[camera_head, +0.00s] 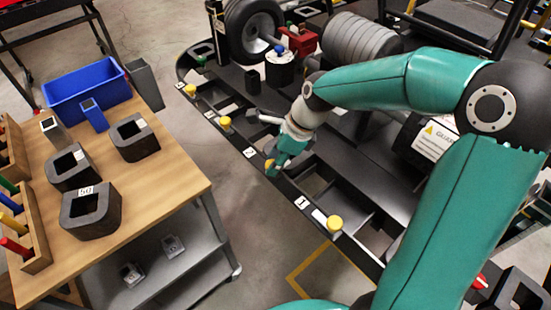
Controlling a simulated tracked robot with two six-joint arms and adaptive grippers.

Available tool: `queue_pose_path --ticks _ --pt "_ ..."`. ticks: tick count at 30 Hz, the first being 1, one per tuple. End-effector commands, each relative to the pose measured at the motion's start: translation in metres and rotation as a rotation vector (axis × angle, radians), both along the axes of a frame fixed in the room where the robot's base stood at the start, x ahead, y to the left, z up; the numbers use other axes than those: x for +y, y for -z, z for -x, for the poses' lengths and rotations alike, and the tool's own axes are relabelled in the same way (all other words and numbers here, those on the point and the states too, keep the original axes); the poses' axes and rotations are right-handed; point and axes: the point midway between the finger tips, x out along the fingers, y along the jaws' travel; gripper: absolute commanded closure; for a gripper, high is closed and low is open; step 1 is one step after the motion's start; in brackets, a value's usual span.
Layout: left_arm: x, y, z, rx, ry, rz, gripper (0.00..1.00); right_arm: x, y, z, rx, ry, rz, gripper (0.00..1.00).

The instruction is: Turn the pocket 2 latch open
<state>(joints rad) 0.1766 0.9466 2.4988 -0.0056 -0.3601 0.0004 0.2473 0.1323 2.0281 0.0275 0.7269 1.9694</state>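Pockets run along the near edge of the dark kart (318,182), with yellow latch knobs beside number labels. The label by my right gripper (276,166) looks like a 2 (249,152). A yellow latch knob (269,164) shows at its fingertips, mostly hidden by them. The fingers point down at the knob; whether they touch or grip it is unclear. Another latch knob (335,223) stands by label 1 (302,202), and a third knob (225,122) is further along. My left gripper is not in view.
A wooden table (150,190) at left holds a blue bin (88,90) and several dark square blocks (91,211). Grey floor lies between table and kart. A wheel (254,30) and a red clamp (300,41) stand on the kart behind my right gripper.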

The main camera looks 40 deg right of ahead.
Motion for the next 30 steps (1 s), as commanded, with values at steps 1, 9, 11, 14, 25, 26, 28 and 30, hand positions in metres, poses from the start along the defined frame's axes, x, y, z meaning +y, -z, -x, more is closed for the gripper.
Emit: queue_pose_path --ticks 1,9,11,14,25,26,28,30 --pt "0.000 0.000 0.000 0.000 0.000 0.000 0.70 0.000 0.000 0.000 -0.001 0.000 0.001 0.84" --pt "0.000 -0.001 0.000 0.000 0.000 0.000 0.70 -0.001 -0.001 -0.001 -0.002 -0.006 0.001 1.00" --pt "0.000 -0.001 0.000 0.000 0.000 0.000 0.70 -0.001 -0.001 -0.001 -0.002 -0.013 0.001 1.00" --pt "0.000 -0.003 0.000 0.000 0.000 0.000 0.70 -0.001 -0.001 -0.001 -0.002 -0.037 0.001 1.00" --pt "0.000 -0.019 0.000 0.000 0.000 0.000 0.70 -0.001 -0.003 -0.004 -0.001 -0.265 -0.001 1.00" --pt "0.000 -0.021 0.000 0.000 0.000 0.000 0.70 -0.001 -0.003 -0.004 -0.001 -0.291 -0.001 1.00" --pt "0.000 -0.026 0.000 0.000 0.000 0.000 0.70 -0.001 -0.003 -0.004 -0.001 -0.355 -0.001 1.00" --pt "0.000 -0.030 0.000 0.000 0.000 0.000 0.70 -0.001 -0.003 -0.005 0.000 -0.422 -0.001 1.00"
